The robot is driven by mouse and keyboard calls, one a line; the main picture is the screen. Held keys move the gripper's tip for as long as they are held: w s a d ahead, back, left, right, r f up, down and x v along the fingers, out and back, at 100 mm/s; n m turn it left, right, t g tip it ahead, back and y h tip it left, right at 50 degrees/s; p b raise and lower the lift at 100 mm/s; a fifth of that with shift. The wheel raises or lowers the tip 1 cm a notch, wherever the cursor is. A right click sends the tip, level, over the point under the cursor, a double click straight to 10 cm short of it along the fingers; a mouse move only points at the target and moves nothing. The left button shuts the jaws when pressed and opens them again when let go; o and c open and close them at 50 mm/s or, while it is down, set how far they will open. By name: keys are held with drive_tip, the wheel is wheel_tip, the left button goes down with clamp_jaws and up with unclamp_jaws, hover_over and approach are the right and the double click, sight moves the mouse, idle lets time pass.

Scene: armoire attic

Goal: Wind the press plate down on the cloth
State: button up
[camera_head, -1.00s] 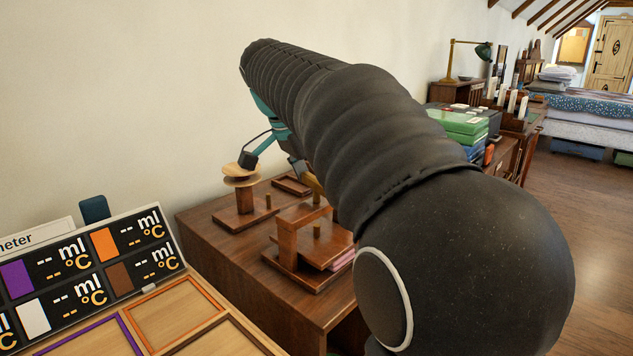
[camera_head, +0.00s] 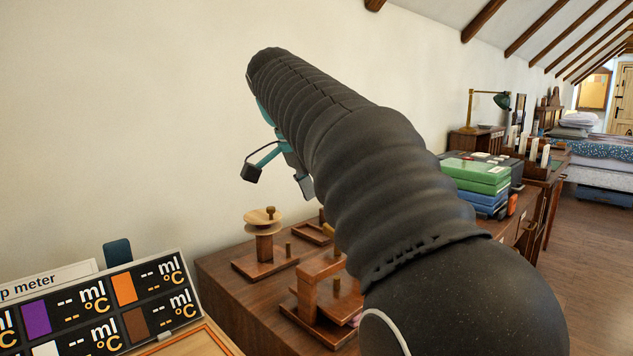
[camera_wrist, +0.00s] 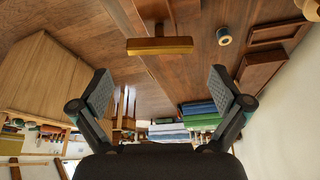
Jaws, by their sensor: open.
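The wooden press (camera_head: 308,292) stands on the brown chest top, partly hidden behind my arm. A pink edge of the cloth (camera_head: 355,321) shows low in it, mostly hidden. A brass-coloured piece (camera_head: 328,229) shows at its top beside my arm. The press plate (camera_head: 340,300) is only partly visible. My gripper (camera_wrist: 160,90) is open and empty. In the head view its teal and dark finger parts hang in the air, above and left of the press. In the wrist view a T-shaped wooden piece with a yellowish bar (camera_wrist: 160,46) lies beyond the fingertips; I cannot tell its part.
A stand with pale round discs (camera_head: 263,217) is left of the press, with a small tray (camera_head: 314,234) behind. Green boxes (camera_head: 475,172) and blue boxes (camera_head: 485,200) are stacked at right. A meter panel (camera_head: 95,310) is front left. The wall is close behind.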

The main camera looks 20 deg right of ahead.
drive_tip(key=shift+v, duration=2.4)
